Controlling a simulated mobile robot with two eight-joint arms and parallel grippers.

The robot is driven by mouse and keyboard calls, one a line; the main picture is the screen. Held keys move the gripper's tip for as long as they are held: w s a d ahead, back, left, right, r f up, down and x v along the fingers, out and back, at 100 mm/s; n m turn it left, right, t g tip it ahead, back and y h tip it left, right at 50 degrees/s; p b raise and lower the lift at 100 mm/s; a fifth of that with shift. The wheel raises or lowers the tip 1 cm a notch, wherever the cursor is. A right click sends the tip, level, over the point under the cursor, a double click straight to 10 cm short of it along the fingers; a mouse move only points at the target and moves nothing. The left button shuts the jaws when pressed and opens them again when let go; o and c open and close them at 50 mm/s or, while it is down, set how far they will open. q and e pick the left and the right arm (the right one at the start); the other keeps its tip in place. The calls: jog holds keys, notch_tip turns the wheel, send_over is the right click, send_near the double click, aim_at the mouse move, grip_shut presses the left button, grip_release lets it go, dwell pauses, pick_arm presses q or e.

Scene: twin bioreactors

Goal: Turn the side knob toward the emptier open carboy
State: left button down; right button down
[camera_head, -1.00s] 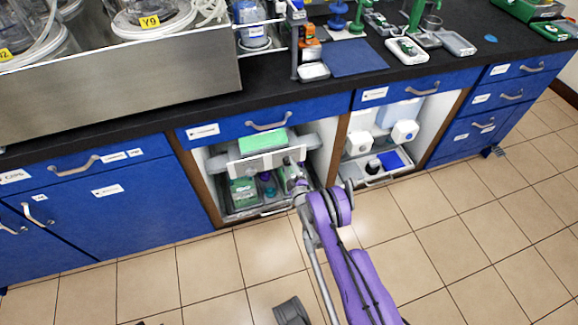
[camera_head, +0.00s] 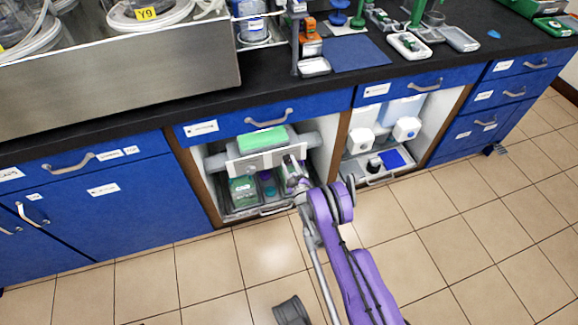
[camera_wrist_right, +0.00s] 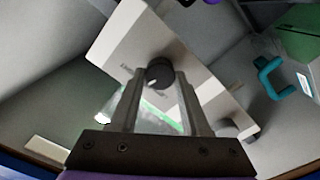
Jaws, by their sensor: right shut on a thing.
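A white panel (camera_head: 258,163) with printed text sits inside the left open cabinet. In the right wrist view the panel (camera_wrist_right: 125,45) carries a dark round knob with a light pointer line (camera_wrist_right: 159,73). My right gripper (camera_head: 294,172) reaches into the cabinet at the panel's right end. In the right wrist view its fingers (camera_wrist_right: 158,88) are shut on this knob, one on each side. Below the panel, a clear container with green in it (camera_head: 242,190) stands in the cabinet; I cannot tell its fill level or whether it is a carboy. My left gripper is not in view.
A green-topped item (camera_head: 262,139) lies above the panel. A second grey knob (camera_wrist_right: 228,127) and a teal handle (camera_wrist_right: 272,78) are near the fingers. The right cabinet holds white-fronted containers (camera_head: 406,128) and a tray.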

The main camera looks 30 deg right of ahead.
jog(key=shift+m+b, duration=0.35)
jog(key=shift+m, duration=0.85)
jog(key=shift+d+m, duration=0.1)
jog(key=shift+m, duration=1.2)
jog(key=shift+c, duration=1.9)
grip_release()
jog(key=shift+s+b, duration=0.1)
jog(key=shift+b, duration=0.2)
